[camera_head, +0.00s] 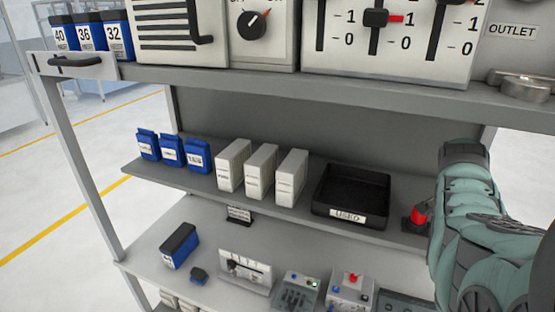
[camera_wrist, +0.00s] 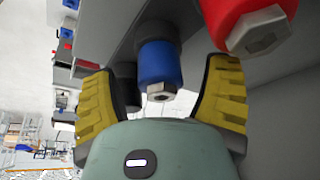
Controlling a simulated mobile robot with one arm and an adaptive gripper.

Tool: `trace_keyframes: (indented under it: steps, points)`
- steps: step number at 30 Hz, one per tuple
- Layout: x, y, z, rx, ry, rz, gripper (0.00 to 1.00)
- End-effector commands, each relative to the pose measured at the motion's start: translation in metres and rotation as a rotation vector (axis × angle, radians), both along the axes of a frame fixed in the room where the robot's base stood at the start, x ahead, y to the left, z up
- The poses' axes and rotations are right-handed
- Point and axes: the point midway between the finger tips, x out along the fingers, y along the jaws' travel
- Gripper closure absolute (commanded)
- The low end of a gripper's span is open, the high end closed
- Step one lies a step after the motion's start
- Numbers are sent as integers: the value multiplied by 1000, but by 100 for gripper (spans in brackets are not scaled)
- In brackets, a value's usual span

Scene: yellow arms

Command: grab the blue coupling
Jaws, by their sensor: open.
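The blue coupling (camera_wrist: 158,66) shows in the wrist view as a blue cylinder with a dark collar at its top and a metal hex end facing me. My gripper (camera_wrist: 161,72) is open, with one yellow-padded finger on each side of the coupling in the picture. Gaps show between the coupling and both fingers. I cannot tell how deep it sits between them. In the head view my arm fills the right side, and neither the gripper nor the blue coupling can be seen there.
A red coupling (camera_wrist: 257,30) with a metal hex end is close beside the right finger. A dark cylinder (camera_wrist: 126,85) is partly hidden by the left finger. In the head view, a black bin (camera_head: 350,196), white boxes (camera_head: 262,171) and blue boxes (camera_head: 172,152) stand on the middle shelf.

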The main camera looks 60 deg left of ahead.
Motion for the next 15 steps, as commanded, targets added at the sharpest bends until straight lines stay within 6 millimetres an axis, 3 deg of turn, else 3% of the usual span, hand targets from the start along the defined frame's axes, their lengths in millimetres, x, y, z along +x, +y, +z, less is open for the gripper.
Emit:
trace_keyframes:
  steps: [7,15]
  points:
    - [0,1,0,1,-1,3,20]
    - [0,1,0,0,-2,1,48]
